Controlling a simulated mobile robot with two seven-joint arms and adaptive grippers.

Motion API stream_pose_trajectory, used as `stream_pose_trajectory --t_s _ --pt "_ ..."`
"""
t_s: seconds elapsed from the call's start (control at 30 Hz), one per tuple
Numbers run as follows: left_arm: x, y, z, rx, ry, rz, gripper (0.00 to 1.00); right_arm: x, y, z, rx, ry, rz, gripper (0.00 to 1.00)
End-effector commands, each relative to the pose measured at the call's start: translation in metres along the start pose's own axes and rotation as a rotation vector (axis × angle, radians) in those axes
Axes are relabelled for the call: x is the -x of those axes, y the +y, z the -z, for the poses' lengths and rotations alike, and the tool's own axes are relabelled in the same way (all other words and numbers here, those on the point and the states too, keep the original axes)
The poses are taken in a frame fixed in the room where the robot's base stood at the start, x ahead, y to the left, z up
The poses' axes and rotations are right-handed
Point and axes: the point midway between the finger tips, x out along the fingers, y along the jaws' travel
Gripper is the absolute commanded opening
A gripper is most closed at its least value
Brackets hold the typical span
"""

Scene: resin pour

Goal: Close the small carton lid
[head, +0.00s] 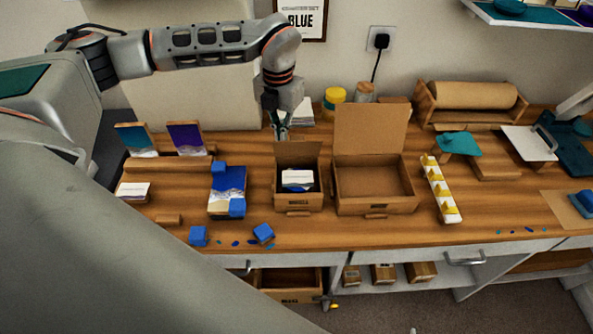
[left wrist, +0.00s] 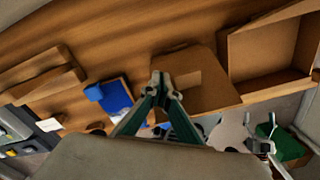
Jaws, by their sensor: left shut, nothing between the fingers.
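The small carton (head: 298,201) stands on the wooden bench with its lid (head: 298,154) raised at the back. White-and-blue contents (head: 297,180) show inside it. My left gripper (head: 282,137) is shut and empty, pointing down just behind the lid, near its upper left edge. In the left wrist view, the shut fingertips (left wrist: 166,80) overlap brown cardboard of the small carton (left wrist: 205,92). I cannot tell whether they touch the lid. My right gripper is not seen in the head view.
A larger open carton (head: 375,206) stands close to the right, its lid upright. Blue cubes (head: 263,233) and a blue picture block (head: 228,181) lie to the left. A white strip with yellow pieces (head: 441,193) lies farther right. Jars (head: 335,97) stand behind.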

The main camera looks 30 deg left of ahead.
Motion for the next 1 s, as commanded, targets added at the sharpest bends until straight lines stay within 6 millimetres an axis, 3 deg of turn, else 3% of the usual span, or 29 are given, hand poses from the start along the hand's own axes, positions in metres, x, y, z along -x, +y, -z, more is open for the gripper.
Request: stream_pose_trajectory --t_s 0.47,0.7,1.0 --pt "0.003 -0.002 0.002 0.000 -0.001 0.000 0.00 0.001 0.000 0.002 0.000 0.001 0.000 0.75" --pt "0.029 -0.002 0.002 0.000 -0.003 0.000 0.00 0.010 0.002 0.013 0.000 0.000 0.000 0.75" --pt "0.059 -0.002 0.002 0.000 -0.003 0.000 0.00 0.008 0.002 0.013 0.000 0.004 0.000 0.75"
